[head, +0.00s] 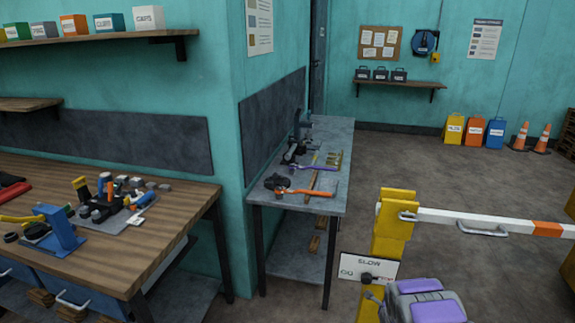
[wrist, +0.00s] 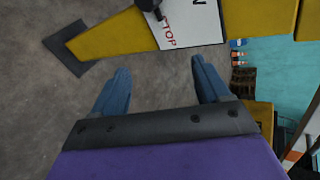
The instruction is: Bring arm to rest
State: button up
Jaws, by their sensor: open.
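My gripper (wrist: 159,92) shows in the wrist view as two blue fingers on a dark bar with a purple body behind. The fingers are apart, with only floor visible between them. Nothing is held. In the head view, a grey and purple part of my own arm (head: 418,302) shows at the bottom right, in front of a yellow post. The gripper fingers cannot be made out in the head view.
A yellow post (head: 392,240) carries a white and orange barrier bar (head: 480,220) and a sign (head: 368,267) close to my arm. A metal bench (head: 330,190) with tools and a wooden workbench (head: 190,195) stand left. Open floor (head: 430,150) lies behind the barrier.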

jog(key=s+a+r+n+g, duration=0.25)
jog(key=s+r+n, duration=0.25)
jog(key=s+r, duration=0.45)
jog(key=s+a+r+n+g, duration=0.2)
jog(key=s+r+n+g, duration=0.3)
jog(key=r, duration=0.8)
jog(key=s+a+r+n+g+y, duration=0.1)
jog(key=s+a+r+n, duration=0.3)
jog(key=s, duration=0.9)
jog(key=s+a+r+n+g+y, duration=0.1)
jog(key=s+a+n, duration=0.4)
jog(key=s, duration=0.8)
jog(key=s+a+r+n+g+y, duration=0.1)
jog(key=s+a+r+n+g, duration=0.2)
jog(key=s+a+r, duration=0.3)
jog(key=s+a+n, duration=0.1)
jog(key=s+a, duration=0.2)
jog(key=s, duration=0.4)
jog(key=shift+s+r+n, duration=0.3)
jog(key=shift+r, duration=0.05)
jog(key=shift+g, duration=0.25)
